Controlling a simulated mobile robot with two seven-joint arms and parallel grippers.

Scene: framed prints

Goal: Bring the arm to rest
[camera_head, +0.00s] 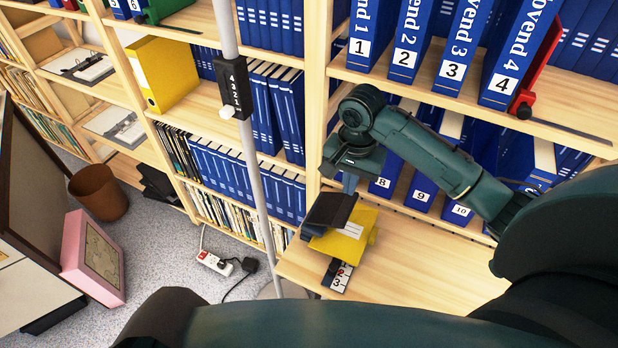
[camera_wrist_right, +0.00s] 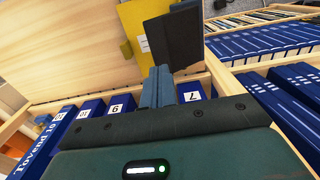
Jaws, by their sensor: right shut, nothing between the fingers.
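My right arm reaches in from the right in the head view. My right gripper (camera_head: 349,184) points down in front of the shelves, above a dark book-like object (camera_head: 329,211) that lies on a yellow one (camera_head: 346,240). In the right wrist view my right gripper's fingers (camera_wrist_right: 157,84) are closed together with nothing between them. The dark object (camera_wrist_right: 174,40) shows just beyond the fingertips; whether they touch it I cannot tell. My left gripper is out of view.
Numbered blue volumes (camera_head: 417,192) stand on the shelf close behind my right gripper. A wooden surface (camera_head: 420,270) lies below, mostly bare on the right. A grey pole (camera_head: 268,205) stands left. A pink box (camera_head: 92,258) and a brown bin (camera_head: 99,192) are on the floor.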

